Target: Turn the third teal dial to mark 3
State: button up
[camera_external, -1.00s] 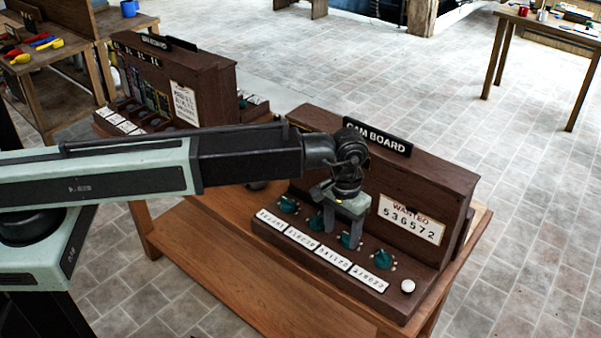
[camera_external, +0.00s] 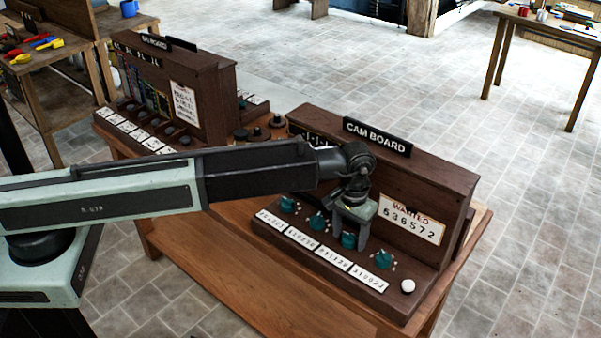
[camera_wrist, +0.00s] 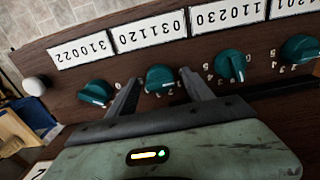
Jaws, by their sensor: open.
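The cam board (camera_external: 318,120) is a dark wooden console with a row of teal dials. The third teal dial (camera_external: 348,240) is third from the left there, and third from the right in the wrist view (camera_wrist: 160,78). My gripper (camera_external: 350,238) points down over it, jaws open. In the wrist view the fingertips (camera_wrist: 156,84) stand on either side of this dial, with a gap visible around it. The dial has a pale pointer line, but I cannot tell which mark it points to; its marks are partly hidden by my gripper.
Neighbouring teal dials stand close by: the second (camera_external: 317,222) and the fourth (camera_external: 383,259). A white knob (camera_external: 408,286) is at the board's right end. White number cards (camera_external: 335,258) line the front. A "WANTED" card (camera_external: 411,219) is on the upright panel. Another board (camera_external: 185,85) stands behind left.

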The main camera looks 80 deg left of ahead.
grip_shut()
jog(key=shift+m, duration=0.3)
jog(key=m, duration=0.9)
jog(key=shift+m, duration=0.4)
jog(key=m, duration=0.5)
jog(key=shift+s, duration=0.1)
jog(key=m, duration=0.5)
jog(key=shift+m, duration=0.4)
